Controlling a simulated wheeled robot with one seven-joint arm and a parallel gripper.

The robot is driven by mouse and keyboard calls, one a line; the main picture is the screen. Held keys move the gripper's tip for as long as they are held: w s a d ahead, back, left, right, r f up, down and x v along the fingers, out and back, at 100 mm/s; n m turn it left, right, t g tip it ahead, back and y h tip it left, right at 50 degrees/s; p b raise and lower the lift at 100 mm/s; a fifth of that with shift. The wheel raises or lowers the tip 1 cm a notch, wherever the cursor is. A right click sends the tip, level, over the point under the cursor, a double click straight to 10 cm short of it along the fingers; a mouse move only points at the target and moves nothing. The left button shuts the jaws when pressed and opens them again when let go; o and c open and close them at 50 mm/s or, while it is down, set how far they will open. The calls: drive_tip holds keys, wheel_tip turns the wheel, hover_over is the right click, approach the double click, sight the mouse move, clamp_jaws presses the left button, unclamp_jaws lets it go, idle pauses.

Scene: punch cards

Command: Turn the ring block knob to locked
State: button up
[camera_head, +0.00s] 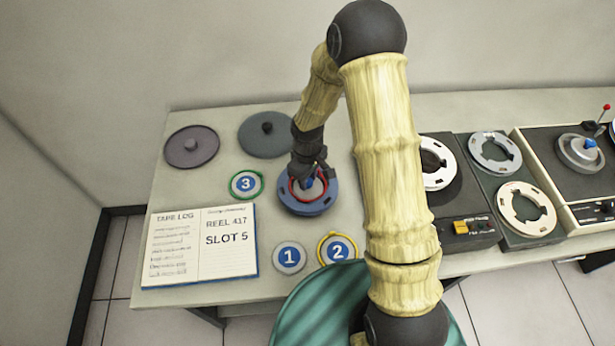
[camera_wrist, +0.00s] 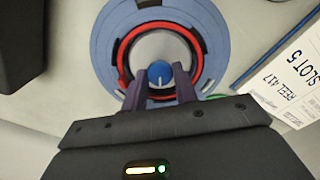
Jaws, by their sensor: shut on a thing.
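The ring block (camera_head: 304,208) is a round blue disc on the table, with a red ring (camera_head: 291,192) around its pale middle. It fills the upper part of the wrist view (camera_wrist: 103,50). A small blue knob (camera_wrist: 160,70) with a white pointer line stands at its centre. My gripper (camera_wrist: 160,82) comes down over the block with its dark fingers on either side of the knob, shut on it. In the head view, my gripper (camera_head: 307,176) partly hides the knob and ring. I cannot read any locked marking.
Numbered discs 3 (camera_head: 245,184), 1 (camera_head: 289,257) and 2 (camera_head: 337,248) lie around the block. An open tape log (camera_head: 200,245) lies to the left. Dark reels (camera_head: 192,147) lie behind. Tape machines (camera_head: 510,190) stand to the right. A green chair (camera_head: 310,300) is in front.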

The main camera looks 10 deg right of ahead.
sight(308, 181)
drive_tip(key=shift+m, duration=0.3)
drive_tip(key=m+b, duration=0.1)
drive_tip(key=m, duration=0.8)
drive_tip(key=shift+m, duration=2.2)
drive_tip(key=o, duration=1)
drive_tip(key=shift+c, duration=0.2)
drive_tip(key=shift+r, duration=0.1)
wheel_tip(308, 181, up, 17)
drive_tip(key=shift+r+b, duration=0.15)
drive_tip(key=shift+b, duration=0.2)
